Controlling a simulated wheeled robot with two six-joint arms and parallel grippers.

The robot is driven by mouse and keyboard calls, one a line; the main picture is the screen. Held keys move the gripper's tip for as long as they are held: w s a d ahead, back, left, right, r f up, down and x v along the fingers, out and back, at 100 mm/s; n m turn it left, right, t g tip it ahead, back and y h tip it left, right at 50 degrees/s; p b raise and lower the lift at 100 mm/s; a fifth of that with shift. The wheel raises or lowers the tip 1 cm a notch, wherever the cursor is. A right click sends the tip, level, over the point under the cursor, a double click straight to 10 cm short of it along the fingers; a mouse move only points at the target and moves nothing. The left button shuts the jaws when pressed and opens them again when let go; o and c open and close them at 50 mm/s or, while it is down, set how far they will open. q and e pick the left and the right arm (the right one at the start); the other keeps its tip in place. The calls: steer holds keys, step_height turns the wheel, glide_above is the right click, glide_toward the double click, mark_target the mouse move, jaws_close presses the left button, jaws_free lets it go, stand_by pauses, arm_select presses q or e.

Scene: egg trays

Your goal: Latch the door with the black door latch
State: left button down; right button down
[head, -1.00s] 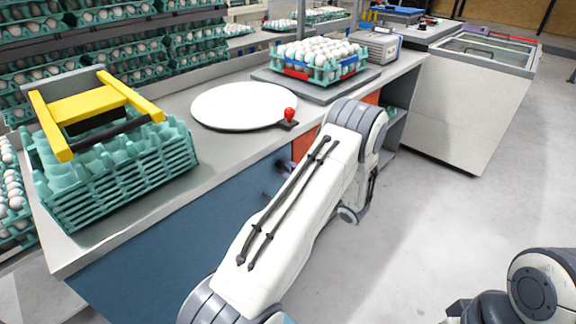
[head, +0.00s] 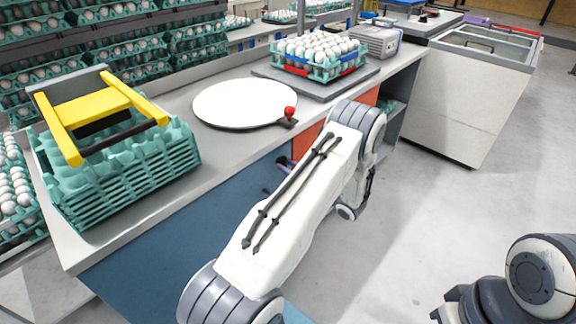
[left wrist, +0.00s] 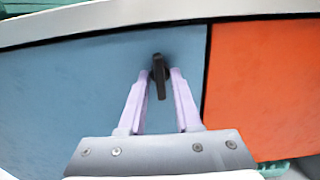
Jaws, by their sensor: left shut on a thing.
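The black door latch (left wrist: 158,80) is near the middle of the left wrist view, close to the top edge of the blue door (left wrist: 75,85). It points nearly straight down, tilted slightly. My left gripper (left wrist: 161,73) has its two lilac fingers on either side of the latch and is shut on it. In the head view the blue door (head: 185,235) is the cabinet front below the counter. My left arm hides part of the door there, and only a small part of the left gripper (head: 283,163) shows beside the arm.
An orange panel (left wrist: 262,90) adjoins the door on the right. The counter (head: 215,150) overhangs the door and holds a stack of teal trays (head: 130,175), a white round plate (head: 238,103) and an egg tray (head: 318,75).

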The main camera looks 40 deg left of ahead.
stand_by(0.4)
arm_select(q)
steer(key=c, duration=0.9)
jaws_free()
steer(key=d, duration=1)
steer(key=shift+s+d, duration=0.25)
steer(key=shift+s, duration=0.15)
